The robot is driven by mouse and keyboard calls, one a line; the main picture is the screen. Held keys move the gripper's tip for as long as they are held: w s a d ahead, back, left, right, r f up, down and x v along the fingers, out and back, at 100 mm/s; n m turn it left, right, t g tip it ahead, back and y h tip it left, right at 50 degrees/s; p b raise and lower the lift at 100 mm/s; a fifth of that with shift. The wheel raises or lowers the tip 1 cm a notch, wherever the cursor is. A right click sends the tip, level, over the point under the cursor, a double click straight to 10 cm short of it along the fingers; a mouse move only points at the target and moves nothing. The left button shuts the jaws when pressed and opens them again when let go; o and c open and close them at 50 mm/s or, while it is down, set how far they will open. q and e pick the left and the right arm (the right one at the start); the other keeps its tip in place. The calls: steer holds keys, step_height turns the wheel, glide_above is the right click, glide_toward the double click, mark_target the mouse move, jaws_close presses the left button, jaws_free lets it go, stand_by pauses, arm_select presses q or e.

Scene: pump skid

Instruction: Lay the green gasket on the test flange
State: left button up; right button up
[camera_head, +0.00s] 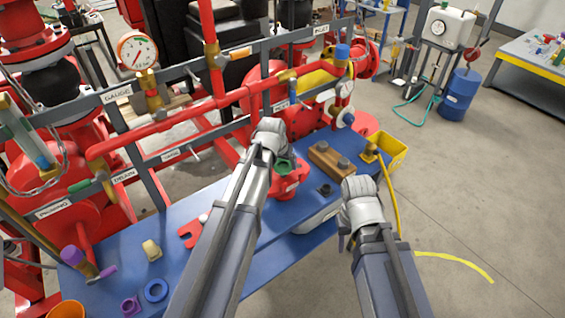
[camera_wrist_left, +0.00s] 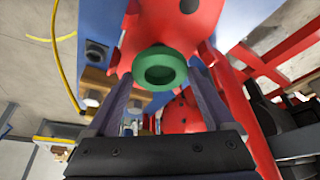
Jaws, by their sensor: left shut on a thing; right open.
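The green gasket (camera_head: 283,166) is a thick ring with a hole in its middle. In the left wrist view the gasket (camera_wrist_left: 158,53) sits between the fingertips of my left gripper (camera_wrist_left: 160,85), which is shut on it. In the head view my left gripper (camera_head: 278,160) is over the red test flange (camera_head: 290,189), with the gasket at the flange's top. The flange also fills the upper middle of the left wrist view (camera_wrist_left: 172,22). I cannot tell whether the gasket touches it. My right gripper (camera_head: 346,236) is open and empty, off the bench's front edge.
On the blue bench (camera_head: 185,272) are a wooden block (camera_head: 328,162), a blue ring (camera_head: 156,290), a purple part (camera_head: 130,304) and a red forked piece (camera_head: 192,232). A yellow bin (camera_head: 392,152) hangs at the right end. Red pipes and a grey labelled rail stand behind.

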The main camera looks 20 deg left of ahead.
mark_target(282, 167)
arm_select(q)
steer(key=shift+f+b, duration=1.75)
steer(key=shift+f, duration=0.05)
steer(key=o, duration=1.1)
steer(key=shift+r, duration=0.1)
steer(key=p+v, duration=0.7)
steer(key=shift+s+r, duration=0.15)
steer(key=shift+r, duration=0.25)
steer(key=s+d+f+m+g, duration=0.1)
steer(key=s+d, duration=0.3)
steer(key=s, duration=0.2)
steer(key=s+d+f+m+g+y+b, duration=0.1)
steer(key=s+d+g, duration=0.1)
steer(key=s+d, duration=0.3)
steer(key=s+d+f+m+g+b, duration=0.1)
steer(key=s+d, duration=0.3)
steer(key=s, duration=0.5)
steer(key=shift+s+d+f+g+y, duration=0.25)
steer(key=shift+f+g+y, duration=0.15)
steer(key=shift+f+g, duration=0.15)
